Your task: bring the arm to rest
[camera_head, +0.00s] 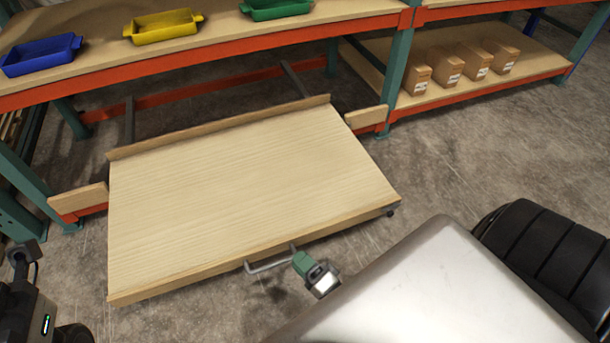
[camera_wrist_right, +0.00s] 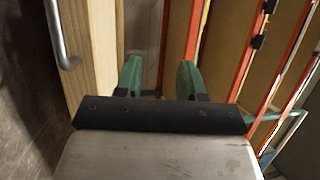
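My right gripper (camera_head: 303,262) is near the front edge of a pulled-out wooden drawer board (camera_head: 240,190), just right of its metal handle (camera_head: 268,266) in the head view. In the right wrist view, the green fingers of the right gripper (camera_wrist_right: 158,76) stand apart with nothing between them. The handle (camera_wrist_right: 61,38) shows at the upper left there, clear of the fingers. Dark parts at the lower left of the head view seem to be my left arm; no left gripper fingers show.
The drawer board extends from a shelf rack with orange beams (camera_head: 210,82). A blue bin (camera_head: 42,56), yellow bin (camera_head: 163,27) and green bin (camera_head: 275,8) sit on top. Several cardboard boxes (camera_head: 447,67) stand on the right shelf. Concrete floor (camera_head: 480,150) is clear at right.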

